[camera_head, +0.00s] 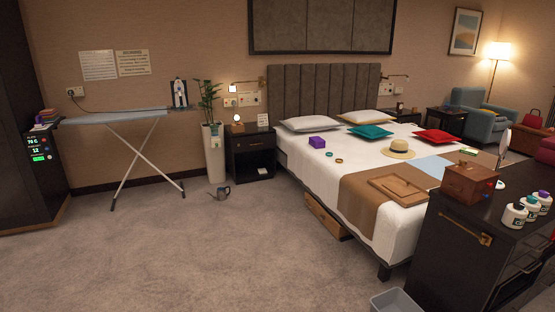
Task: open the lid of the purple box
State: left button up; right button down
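A small purple box (317,142) sits on the white bed (345,160), near its left edge and in front of the white pillow. Its top looks closed, but it is too small to make out the lid's seam. Neither of my grippers shows in the head view. The box stands across the room, with nothing touching it that I can see.
Open carpet (215,250) lies left of the bed. An ironing board (120,116), a plant pot (215,152) and a watering can (219,193) stand there. A dark cabinet (455,250) and grey bin (396,302) are front right. A drawer (325,216) shows under the bed.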

aim_at(317, 140)
jog(key=i, duration=4.9)
